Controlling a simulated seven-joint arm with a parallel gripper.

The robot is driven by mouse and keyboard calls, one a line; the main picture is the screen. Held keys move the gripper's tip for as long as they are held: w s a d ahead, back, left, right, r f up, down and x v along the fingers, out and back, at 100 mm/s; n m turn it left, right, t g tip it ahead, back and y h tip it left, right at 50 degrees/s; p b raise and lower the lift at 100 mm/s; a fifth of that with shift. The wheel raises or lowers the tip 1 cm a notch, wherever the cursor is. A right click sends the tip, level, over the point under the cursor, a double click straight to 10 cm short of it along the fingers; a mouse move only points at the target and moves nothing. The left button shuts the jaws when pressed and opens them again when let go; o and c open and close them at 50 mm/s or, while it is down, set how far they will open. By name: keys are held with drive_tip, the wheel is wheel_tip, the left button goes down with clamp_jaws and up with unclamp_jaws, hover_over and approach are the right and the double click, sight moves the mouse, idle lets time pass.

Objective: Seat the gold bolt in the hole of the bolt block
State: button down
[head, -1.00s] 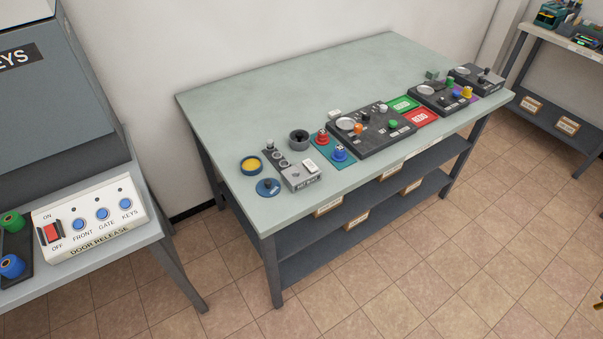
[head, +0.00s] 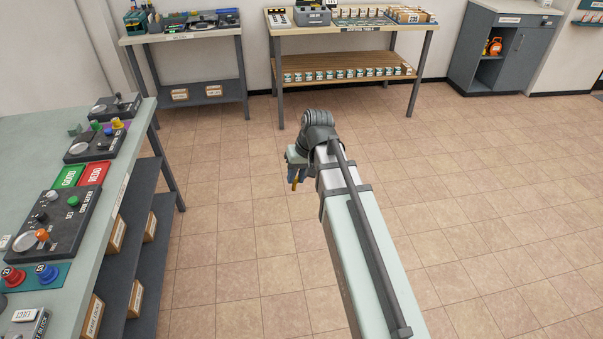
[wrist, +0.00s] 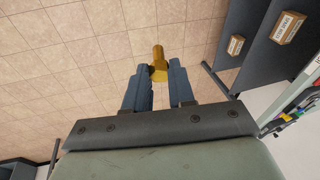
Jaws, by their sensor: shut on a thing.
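The gold bolt (wrist: 158,60) is held between the fingertips of my gripper (wrist: 159,73) in the wrist view, with bare floor behind it. In the head view my gripper (head: 294,170) is out over the open floor, right of the grey-green table, and the gold bolt (head: 295,181) shows small below it. My gripper is shut on the bolt and touches nothing else. I cannot make out the bolt block or its hole for certain in the head view.
The grey-green table (head: 40,131) on the left carries black control panels, green and red plates and knobs. A tool bench (head: 195,34), a wooden-topped table (head: 290,30) and a grey cabinet (head: 512,62) stand along the back. The tiled floor (head: 480,190) is clear.

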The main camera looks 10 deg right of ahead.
drive_tip(key=s+a+n, duration=0.2)
drive_tip(key=s+a, duration=0.2)
drive_tip(key=a, duration=0.7)
drive_tip(key=s+a+r+n+g, duration=0.1)
drive_tip(key=s+a+n, duration=0.25)
drive_tip(key=a, duration=0.85)
drive_tip(key=s+a+n, duration=0.1)
drive_tip(key=s+a, duration=0.4)
drive_tip(key=a, duration=0.6)
drive_tip(key=s+a+r+n+g, duration=0.1)
drive_tip(key=s+a+n, duration=0.2)
drive_tip(key=s+a, duration=1.1)
drive_tip(key=s+a+r+n, duration=0.2)
drive_tip(key=s+a+n, duration=0.2)
drive_tip(key=s+a, duration=1)
drive_tip(key=w+a+r+m+t+y, duration=0.1)
drive_tip(key=w+a+m+t, duration=0.1)
drive_tip(key=w+a, duration=0.2)
drive_tip(key=shift+a+r, duration=0.25)
drive_tip(key=shift+a, duration=0.45)
drive_tip(key=shift+m, duration=0.25)
drive_tip(key=shift+w+f, duration=0.1)
drive_tip(key=shift+f, duration=1.95)
drive_tip(key=shift+f, duration=1.15)
